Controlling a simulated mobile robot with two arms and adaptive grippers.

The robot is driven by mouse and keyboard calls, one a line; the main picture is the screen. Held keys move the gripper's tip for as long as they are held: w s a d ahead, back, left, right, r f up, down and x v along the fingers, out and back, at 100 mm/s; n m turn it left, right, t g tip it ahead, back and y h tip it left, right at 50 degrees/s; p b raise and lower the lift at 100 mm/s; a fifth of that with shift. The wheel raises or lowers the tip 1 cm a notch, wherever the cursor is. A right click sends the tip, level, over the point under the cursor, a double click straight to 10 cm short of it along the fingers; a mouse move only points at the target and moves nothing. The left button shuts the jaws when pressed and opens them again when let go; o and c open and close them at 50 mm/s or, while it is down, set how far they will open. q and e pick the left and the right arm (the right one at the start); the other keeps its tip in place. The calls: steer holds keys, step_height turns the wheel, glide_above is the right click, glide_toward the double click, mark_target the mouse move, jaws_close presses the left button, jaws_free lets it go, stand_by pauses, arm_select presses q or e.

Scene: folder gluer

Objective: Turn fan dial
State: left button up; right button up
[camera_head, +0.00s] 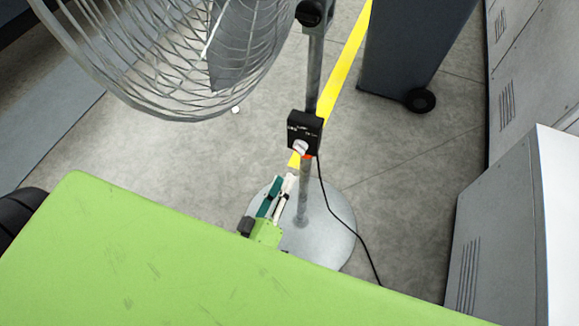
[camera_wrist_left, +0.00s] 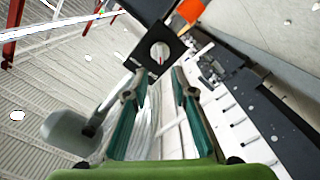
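The fan dial (camera_head: 299,147) is a light knob on the black control box (camera_head: 304,124) fixed to the fan's pole. In the left wrist view the dial (camera_wrist_left: 159,52) is round and white with a red mark pointing roughly up and down, on the box's square black face. My left gripper (camera_head: 288,180) is just below the box in the head view, pointing up at the dial. In the left wrist view its teal fingers (camera_wrist_left: 158,84) are apart with nothing between them. The dial sits just beyond the fingertips, about centred, apparently not touched. My right gripper is in neither view.
The wire fan cage (camera_head: 180,60) is at the upper left, close to the pole (camera_head: 313,85). A round base (camera_head: 330,235) and a black cable (camera_head: 342,215) lie below. Grey cabinets (camera_head: 500,220) stand at right, a dark wheeled unit (camera_head: 405,50) behind. Floor between is clear.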

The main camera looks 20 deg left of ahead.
arm_select(q)
steer(key=shift+s, duration=1.3)
